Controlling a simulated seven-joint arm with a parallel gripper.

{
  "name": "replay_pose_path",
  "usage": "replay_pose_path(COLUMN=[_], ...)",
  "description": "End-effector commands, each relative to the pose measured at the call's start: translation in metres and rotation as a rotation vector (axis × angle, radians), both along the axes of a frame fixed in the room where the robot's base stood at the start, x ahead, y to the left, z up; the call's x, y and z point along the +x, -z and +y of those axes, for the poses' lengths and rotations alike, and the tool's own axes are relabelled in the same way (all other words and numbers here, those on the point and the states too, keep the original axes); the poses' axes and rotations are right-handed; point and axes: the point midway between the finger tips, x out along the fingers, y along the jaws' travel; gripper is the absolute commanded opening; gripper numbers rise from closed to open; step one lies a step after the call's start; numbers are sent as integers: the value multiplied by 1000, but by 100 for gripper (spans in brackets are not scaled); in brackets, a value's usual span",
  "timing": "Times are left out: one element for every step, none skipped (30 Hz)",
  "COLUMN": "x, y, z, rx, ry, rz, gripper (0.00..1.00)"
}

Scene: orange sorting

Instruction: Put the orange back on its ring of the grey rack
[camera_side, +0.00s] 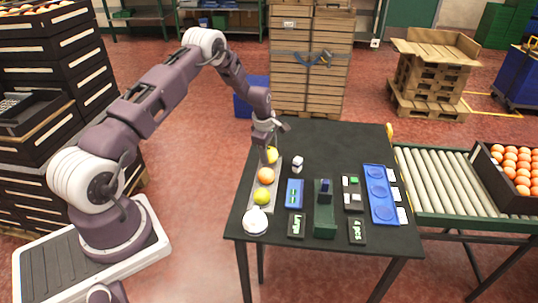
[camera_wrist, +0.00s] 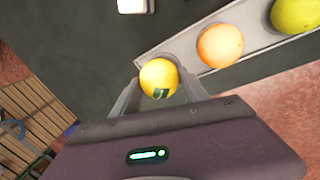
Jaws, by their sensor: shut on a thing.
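My gripper (camera_wrist: 158,82) is shut on a yellow fruit (camera_wrist: 159,78) with a dark green patch on its side. In the side view my gripper (camera_side: 269,148) points down at the far end of the grey rack (camera_side: 250,197), and the yellow fruit (camera_side: 272,156) shows just below it. I cannot tell whether the fruit touches the rack or hangs slightly above it. An orange fruit (camera_side: 266,175) sits mid-rack, beside the held one; it also shows in the wrist view (camera_wrist: 220,45). A yellow-green fruit (camera_side: 261,197) sits nearer the front. The ring under the held fruit is hidden.
A white round object (camera_side: 255,221) stands at the rack's near end. A small white block (camera_side: 298,163), a blue device (camera_side: 294,193), a dark green stand (camera_side: 324,215) and a blue tray (camera_side: 368,172) lie to the right. The table's back is clear.

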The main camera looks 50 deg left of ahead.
Motion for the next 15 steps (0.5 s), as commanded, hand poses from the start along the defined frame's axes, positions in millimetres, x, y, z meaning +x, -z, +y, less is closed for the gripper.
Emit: replay_pose_path(x=[-1, 0, 0, 0, 0, 0, 0, 0, 0, 0, 0, 0, 0, 0, 0], y=[9, 12, 13, 13, 12, 12, 12, 12, 13, 14, 15, 15, 15, 15, 15], z=[0, 0, 0, 0, 0, 0, 0, 0, 0, 0, 0, 0, 0, 0, 0], rx=[-1, -1, 0, 0, 0, 0, 0, 0, 0, 0, 1, 0, 0, 0, 0], ry=[1, 1, 1, 1, 1, 1, 1, 1, 1, 1, 1, 1, 1, 1, 1], rz=[2, 0, -1, -2, -2, -2, -2, -1, -1, -1, -1, 0, 0, 0, 0], gripper=[8, 8, 8, 8, 8, 8, 8, 8, 8, 8, 8, 56, 62, 68, 74])
